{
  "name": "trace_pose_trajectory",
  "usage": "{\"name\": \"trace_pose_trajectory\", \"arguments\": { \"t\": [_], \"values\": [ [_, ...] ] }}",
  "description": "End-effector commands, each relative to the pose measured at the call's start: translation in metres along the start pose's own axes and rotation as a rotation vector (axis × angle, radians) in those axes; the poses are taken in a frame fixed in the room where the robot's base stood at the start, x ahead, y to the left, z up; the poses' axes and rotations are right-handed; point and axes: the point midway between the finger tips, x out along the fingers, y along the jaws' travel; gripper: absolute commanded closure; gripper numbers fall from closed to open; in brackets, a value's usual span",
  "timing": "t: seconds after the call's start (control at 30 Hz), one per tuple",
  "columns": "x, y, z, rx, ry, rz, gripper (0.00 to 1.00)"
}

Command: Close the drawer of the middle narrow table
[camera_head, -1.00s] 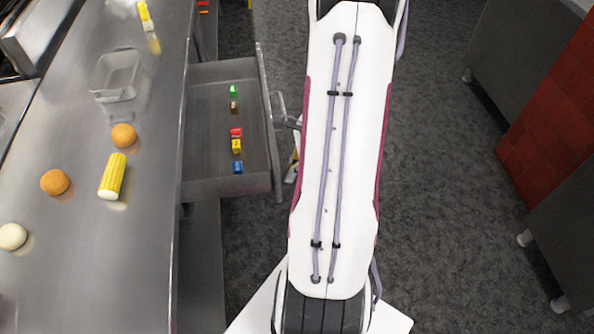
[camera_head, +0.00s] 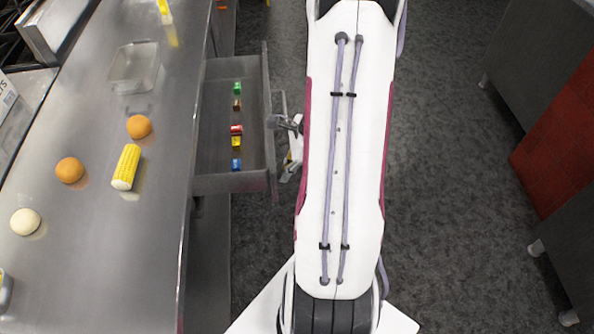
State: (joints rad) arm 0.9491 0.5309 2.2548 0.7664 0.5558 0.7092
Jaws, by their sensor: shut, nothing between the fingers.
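The grey metal drawer (camera_head: 215,182) of the steel table (camera_head: 120,240) is pulled out to the right of the table edge and stands partly open. Several small coloured blocks lie in a row inside it, among them a green block (camera_head: 237,87), a red block (camera_head: 237,130) and a blue block (camera_head: 236,165). The drawer's handle (camera_head: 280,103) is on its right-hand front. My gripper (camera_head: 275,122) is shut and empty, with its tips at the drawer front by the handle. My white arm hides part of the gripper's wrist.
On the tabletop are a clear container (camera_head: 134,68), an orange ball-like item (camera_head: 139,126), another one (camera_head: 70,170), a corn cob (camera_head: 126,167) and a pale round item (camera_head: 25,222). Dark floor (camera_head: 450,200) lies open right of my arm, before grey cabinets.

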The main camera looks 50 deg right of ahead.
Motion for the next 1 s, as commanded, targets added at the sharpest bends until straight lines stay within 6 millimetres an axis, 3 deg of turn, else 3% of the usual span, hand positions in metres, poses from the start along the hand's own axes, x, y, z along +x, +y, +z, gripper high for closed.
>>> {"name": "trace_pose_trajectory", "arguments": {
  "t": [1.0],
  "values": [
    [0.068,0.001,0.171,-0.005,-0.001,0.002,1.0]
  ]
}}
